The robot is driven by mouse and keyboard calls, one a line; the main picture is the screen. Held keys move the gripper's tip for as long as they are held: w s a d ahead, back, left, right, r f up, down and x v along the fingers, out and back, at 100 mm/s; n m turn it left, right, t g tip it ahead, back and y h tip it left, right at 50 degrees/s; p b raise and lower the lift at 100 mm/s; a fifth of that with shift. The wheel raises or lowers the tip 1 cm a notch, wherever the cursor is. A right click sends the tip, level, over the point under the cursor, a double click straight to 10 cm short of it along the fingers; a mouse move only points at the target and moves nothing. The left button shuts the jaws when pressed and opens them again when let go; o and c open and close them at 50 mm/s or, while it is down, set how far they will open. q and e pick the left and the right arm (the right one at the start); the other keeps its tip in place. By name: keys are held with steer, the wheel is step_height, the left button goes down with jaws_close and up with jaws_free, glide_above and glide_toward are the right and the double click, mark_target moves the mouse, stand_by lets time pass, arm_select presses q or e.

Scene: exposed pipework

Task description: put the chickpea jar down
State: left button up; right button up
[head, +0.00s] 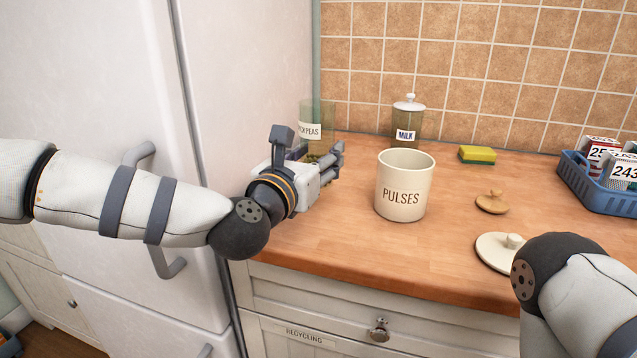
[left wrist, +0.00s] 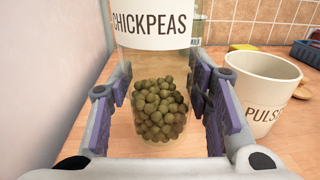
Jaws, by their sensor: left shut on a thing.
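The chickpea jar (head: 318,115) is clear glass with a white label marked CHICKPEAS. It stands upright at the back left of the counter, beside the fridge, its lower part hidden behind my left gripper (head: 324,158) in the head view. In the left wrist view, the jar (left wrist: 158,60) is between the two purple-padded fingers of my left gripper (left wrist: 165,95), which is shut on it, with greenish chickpeas at its bottom. I cannot tell whether its base touches the wooden counter (head: 450,255). My right arm shows at the lower right; its gripper is out of view.
A cream PULSES canister (head: 403,188), open at the top, stands right of the gripper. A MILK jar (head: 408,120) stands behind it. A sponge (head: 478,154), wooden lid (head: 492,202), cream lid (head: 497,252) and blue basket (head: 590,187) are further right. The fridge (head: 245,90) borders the left.

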arm_select(q)
steer(key=shift+w+f, duration=0.9)
steer(key=shift+f, duration=0.05)
steer(key=shift+w+d+f, duration=0.1)
steer(key=shift+w+f, duration=0.1)
steer(key=shift+f, duration=0.75)
steer(key=shift+w+f, duration=0.2)
steer(key=shift+f, duration=0.7)
arm_select(e)
steer(key=shift+s+f, duration=0.45)
arm_select(q)
steer(key=shift+b, duration=0.3)
steer(key=shift+f, duration=0.25)
steer(key=o, duration=1.4)
arm_select(e)
steer(key=shift+s+f+g, duration=0.15)
steer(key=shift+g, duration=0.15)
